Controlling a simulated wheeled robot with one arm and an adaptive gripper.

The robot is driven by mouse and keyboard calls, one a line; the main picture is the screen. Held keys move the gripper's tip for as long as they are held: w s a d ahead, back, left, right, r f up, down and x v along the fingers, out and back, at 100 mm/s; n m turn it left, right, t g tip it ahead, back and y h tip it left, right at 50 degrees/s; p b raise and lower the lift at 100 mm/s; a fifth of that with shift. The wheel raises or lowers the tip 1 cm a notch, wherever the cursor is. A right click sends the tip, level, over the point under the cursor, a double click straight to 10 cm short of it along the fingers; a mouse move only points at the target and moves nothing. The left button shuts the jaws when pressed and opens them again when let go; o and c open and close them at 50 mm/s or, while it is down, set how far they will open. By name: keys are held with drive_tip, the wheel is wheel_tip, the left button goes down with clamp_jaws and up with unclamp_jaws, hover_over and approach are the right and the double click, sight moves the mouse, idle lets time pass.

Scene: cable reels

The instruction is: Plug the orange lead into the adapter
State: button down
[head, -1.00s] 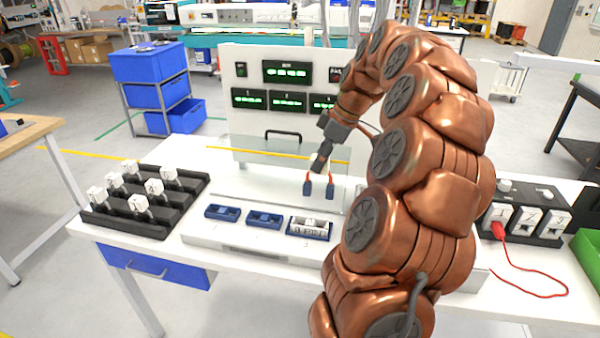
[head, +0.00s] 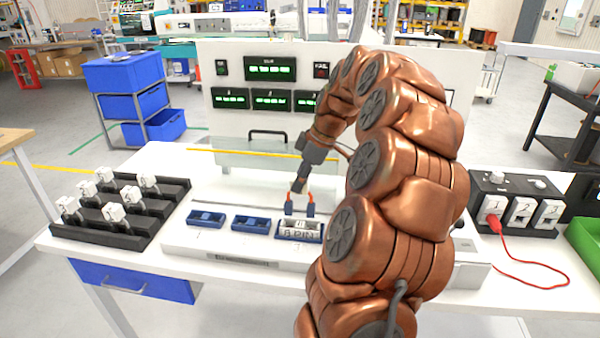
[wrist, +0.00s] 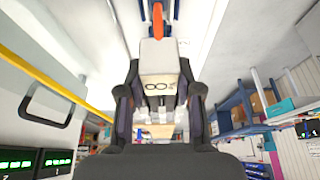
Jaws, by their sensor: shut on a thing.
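My gripper (head: 299,186) is low over the tester, just behind two blue pieces with orange tops, one an orange lead (head: 289,199). In the wrist view, my gripper (wrist: 160,80) is shut on a white block (wrist: 157,67) with two dark round marks. An orange piece (wrist: 157,20) overlaps the block's top edge; I cannot tell whether they touch or are joined. The block is hidden in the head view. A white adapter marked 8 PIN (head: 300,228) sits in the right-hand blue nest. I cannot tell which white piece is the task's adapter.
Two other blue nests (head: 206,218) lie to the left. A black rack of white pieces (head: 150,212) stands at the table's left. A clear cover with a black handle (head: 268,134) stands behind. A numbered black box (head: 517,205) with a red lead (head: 497,223) is at right.

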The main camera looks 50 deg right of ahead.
drive_tip(key=shift+f, duration=0.95)
drive_tip(key=shift+b, duration=1)
drive_tip(key=shift+f+b, duration=1.45)
drive_tip(key=shift+f, duration=0.3)
drive_tip(key=c, duration=0.7)
unclamp_jaws()
drive_tip(key=shift+s+r, duration=0.1)
drive_tip(key=shift+r, duration=0.05)
drive_tip(key=w+a+r+p+v, duration=0.1)
drive_tip(key=p+v, duration=0.2)
drive_tip(key=v, duration=0.8)
drive_tip(key=w+a+p+v, duration=0.1)
drive_tip(key=p+v, duration=0.3)
drive_tip(key=v, duration=0.7)
drive_tip(key=shift+w+r+p, duration=0.3)
drive_tip(key=shift+w+r, duration=0.1)
drive_tip(key=shift+w, duration=0.3)
